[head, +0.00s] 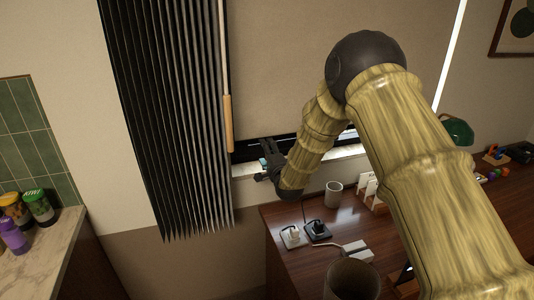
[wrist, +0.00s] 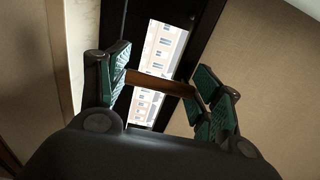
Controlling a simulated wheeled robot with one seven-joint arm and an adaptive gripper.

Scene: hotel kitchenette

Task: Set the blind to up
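The beige roller blind (head: 285,65) hangs over most of the window, with its lower edge a little above the sill. A strip of glass shows below it, and through the glass the wrist view shows a pale building (wrist: 155,75). My gripper (head: 265,162) is at the bottom of the window, near the blind's lower edge. In the wrist view its padded fingers are wide apart. A brown wooden bar (wrist: 160,82) spans the gap between them; I cannot tell whether they touch it. The blind's cloth (wrist: 268,80) fills the right of that view.
Dark vertical slats (head: 165,110) with a wooden wand (head: 228,123) hang left of my gripper. Below is a brown desk (head: 300,265) with a cup (head: 334,194), plugs (head: 317,231) and a green lamp (head: 457,131). A counter (head: 40,250) with jars stands at left.

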